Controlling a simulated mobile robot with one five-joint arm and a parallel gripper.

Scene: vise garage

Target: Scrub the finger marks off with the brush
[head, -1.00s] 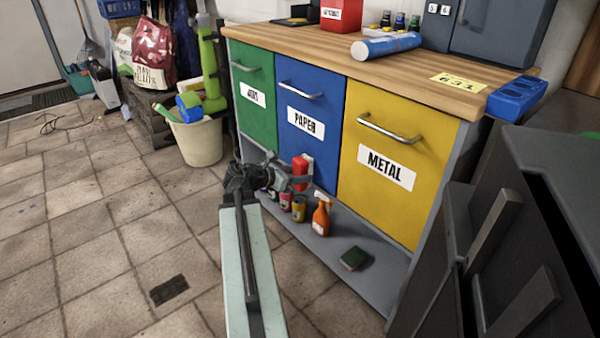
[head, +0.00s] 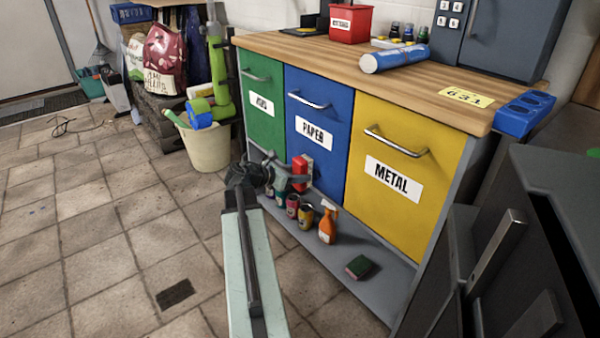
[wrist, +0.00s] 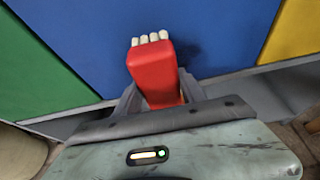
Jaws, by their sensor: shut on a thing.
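My gripper (wrist: 158,97) is shut on a red brush (wrist: 152,72) with pale bristles at its far end. In the wrist view the bristles point at the blue PAPER door (wrist: 85,35); I cannot tell whether they touch it. A faint darker patch shows on the door right of the brush; I cannot tell if it is finger marks or shadow. In the head view my gripper (head: 285,184) and the brush (head: 299,174) are at the lower part of the blue door (head: 330,95), below its PAPER label.
A green door (head: 257,118) and a yellow METAL door (head: 400,135) flank the blue one. Several cans and an orange spray bottle (head: 327,226) stand on the low shelf, with a sponge (head: 359,267). A dark cabinet (head: 500,250) stands at right.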

